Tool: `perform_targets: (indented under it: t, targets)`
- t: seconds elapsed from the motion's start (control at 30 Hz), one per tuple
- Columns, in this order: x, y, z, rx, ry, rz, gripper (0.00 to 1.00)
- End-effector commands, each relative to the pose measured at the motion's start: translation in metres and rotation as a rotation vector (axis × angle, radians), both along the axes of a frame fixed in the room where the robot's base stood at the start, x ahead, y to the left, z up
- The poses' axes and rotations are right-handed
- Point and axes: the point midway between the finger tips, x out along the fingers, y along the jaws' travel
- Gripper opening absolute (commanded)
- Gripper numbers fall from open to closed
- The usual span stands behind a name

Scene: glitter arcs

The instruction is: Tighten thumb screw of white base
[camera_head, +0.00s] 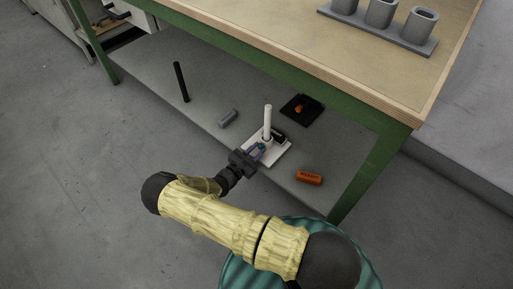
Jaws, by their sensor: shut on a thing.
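The white base (277,157) lies on the grey lower shelf of the workbench. A white post (268,118) stands upright from it, with a black part (279,138) beside the post. My gripper (259,150) reaches in from the lower left, low over the base at the foot of the post.
On the shelf (205,108) stand a black rod (181,82), a grey cylinder (228,118), a black base with an orange knob (301,109) and an orange cylinder (309,178). The wooden bench top (330,50) overhangs behind; its green leg (368,175) is at right.

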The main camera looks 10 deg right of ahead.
Motion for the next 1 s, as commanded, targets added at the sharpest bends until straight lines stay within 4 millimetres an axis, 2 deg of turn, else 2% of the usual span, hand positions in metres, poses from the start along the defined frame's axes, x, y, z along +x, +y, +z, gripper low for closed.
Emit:
perform_targets:
  t: [0.43,0.47,0.57,0.87,1.0]
  targets:
    - [0.0,0.0007,-0.0009,0.012,-0.015,0.001,0.01]
    - [0.0,0.0007,-0.0009,0.013,-0.014,0.001,0.28]
    - [0.0,0.0006,-0.0007,0.012,-0.015,0.001,0.47]
    - [-0.0003,0.001,-0.0001,0.01,-0.015,0.001,0.47]
    - [-0.005,0.0081,0.001,0.012,-0.014,0.002,0.47]
